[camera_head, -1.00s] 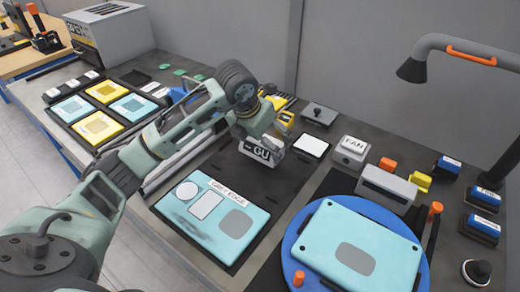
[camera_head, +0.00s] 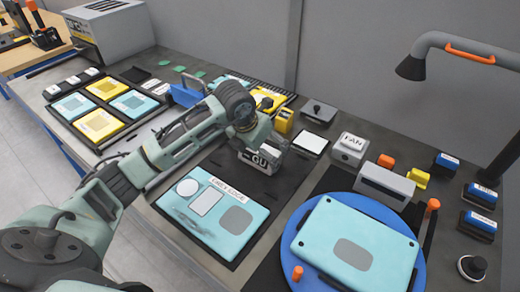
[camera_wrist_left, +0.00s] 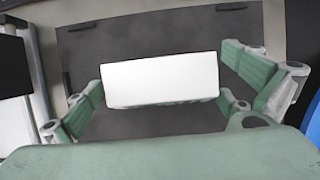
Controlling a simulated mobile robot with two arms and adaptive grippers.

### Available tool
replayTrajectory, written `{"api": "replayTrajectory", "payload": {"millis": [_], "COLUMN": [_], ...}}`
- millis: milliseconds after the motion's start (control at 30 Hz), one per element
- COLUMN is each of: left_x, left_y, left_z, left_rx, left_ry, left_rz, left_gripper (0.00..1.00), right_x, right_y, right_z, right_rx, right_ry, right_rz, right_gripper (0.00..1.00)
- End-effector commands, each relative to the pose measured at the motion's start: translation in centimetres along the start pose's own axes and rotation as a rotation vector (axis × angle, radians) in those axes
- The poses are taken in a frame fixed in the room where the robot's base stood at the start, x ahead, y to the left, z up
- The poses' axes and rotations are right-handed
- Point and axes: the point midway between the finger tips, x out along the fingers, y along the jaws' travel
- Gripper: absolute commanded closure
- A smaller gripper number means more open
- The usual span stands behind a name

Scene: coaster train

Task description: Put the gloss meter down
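The gloss meter (camera_head: 262,161) is a small grey box with a "GU" label on its front, in the middle of the head view. It is low over, or on, a dark mat (camera_head: 294,178) behind the teal panel; I cannot tell whether its base touches. My left gripper (camera_head: 254,147) points down over it. In the left wrist view, the meter's pale top (camera_wrist_left: 162,76) lies between the two fingers (camera_wrist_left: 162,88), one close against each short side. The mat (camera_wrist_left: 150,38) shows around it. My right gripper is not in view.
A blue round turntable (camera_head: 412,271) with another teal plate (camera_head: 320,236) stands at the front right. A white tile (camera_head: 310,144) and a FAN box (camera_head: 350,150) are right of the gripper. A blue-handled holder (camera_head: 187,95) stands behind the arm.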

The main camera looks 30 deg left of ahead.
Motion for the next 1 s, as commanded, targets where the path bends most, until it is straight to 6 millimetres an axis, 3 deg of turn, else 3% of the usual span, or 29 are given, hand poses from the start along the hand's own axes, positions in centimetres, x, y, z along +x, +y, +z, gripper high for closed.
{"api": "replayTrajectory", "payload": {"millis": [367, 800, 1000], "left_x": [-1.2, -10.0, -11.9], "left_y": [0.1, 0.0, 0.0], "left_z": [0.2, 0.2, 0.1], "left_rx": [0.000, 0.001, 0.000], "left_ry": [-0.003, -0.004, 0.000], "left_rz": [0.002, 0.001, 0.001], "left_gripper": [0.00, 0.00, 0.00], "right_x": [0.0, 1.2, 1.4], "right_y": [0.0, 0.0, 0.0], "right_z": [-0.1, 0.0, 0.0], "right_rx": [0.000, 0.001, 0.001], "right_ry": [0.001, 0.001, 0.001], "right_rz": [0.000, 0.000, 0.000], "right_gripper": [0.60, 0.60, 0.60]}}
